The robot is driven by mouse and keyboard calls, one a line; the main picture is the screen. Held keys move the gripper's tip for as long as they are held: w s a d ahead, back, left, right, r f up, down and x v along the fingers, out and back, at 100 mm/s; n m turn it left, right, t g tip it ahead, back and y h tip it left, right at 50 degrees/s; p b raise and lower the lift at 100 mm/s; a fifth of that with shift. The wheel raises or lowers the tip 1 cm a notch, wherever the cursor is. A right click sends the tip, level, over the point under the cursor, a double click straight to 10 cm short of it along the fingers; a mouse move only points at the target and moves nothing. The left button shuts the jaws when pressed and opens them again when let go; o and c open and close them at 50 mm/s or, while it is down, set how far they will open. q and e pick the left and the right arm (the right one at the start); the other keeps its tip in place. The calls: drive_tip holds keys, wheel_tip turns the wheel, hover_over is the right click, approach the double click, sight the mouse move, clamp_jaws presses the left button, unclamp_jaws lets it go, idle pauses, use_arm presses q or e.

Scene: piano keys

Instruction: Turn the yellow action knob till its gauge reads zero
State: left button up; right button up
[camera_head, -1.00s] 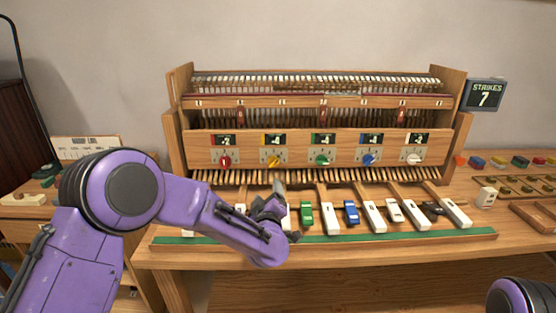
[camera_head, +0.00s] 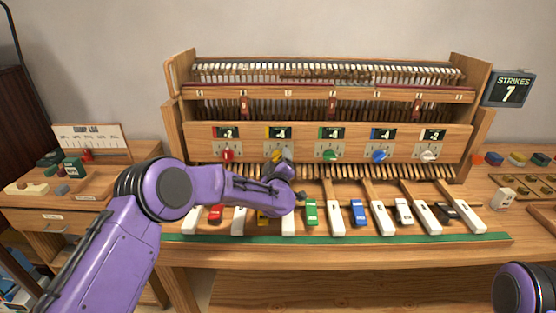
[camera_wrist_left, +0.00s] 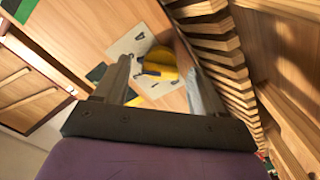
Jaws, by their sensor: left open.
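The yellow action knob (camera_head: 275,155) sits on the wooden front panel, second from the left, partly hidden by my left gripper (camera_head: 285,158). Its small gauge (camera_head: 279,132) is just above and seems to read -4, though the digits are small. In the left wrist view the yellow knob (camera_wrist_left: 160,63) shows on its pale plate, between the two open fingers of my left gripper (camera_wrist_left: 156,66). I cannot tell if the fingers touch it. My right gripper is out of view.
A red knob (camera_head: 227,155) is to the left, and a green knob (camera_head: 329,154) to the right. Piano keys (camera_head: 337,222) lie below the panel. A row of wooden slats (camera_wrist_left: 222,50) runs close beside the right finger. The strikes sign (camera_head: 512,89) reads 7.

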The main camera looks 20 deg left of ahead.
use_arm(q)
drive_tip(key=shift+c, duration=0.3)
drive_tip(key=c, duration=1)
drive_tip(key=shift+f, duration=0.1)
drive_tip(key=shift+f+n+b, duration=0.15)
drive_tip(key=shift+n+b, duration=4.3)
drive_tip(key=shift+b, duration=0.25)
drive_tip(key=shift+f+n+b, duration=0.1)
drive_tip(key=shift+n+b, duration=4.35)
drive_tip(key=shift+b, duration=0.25)
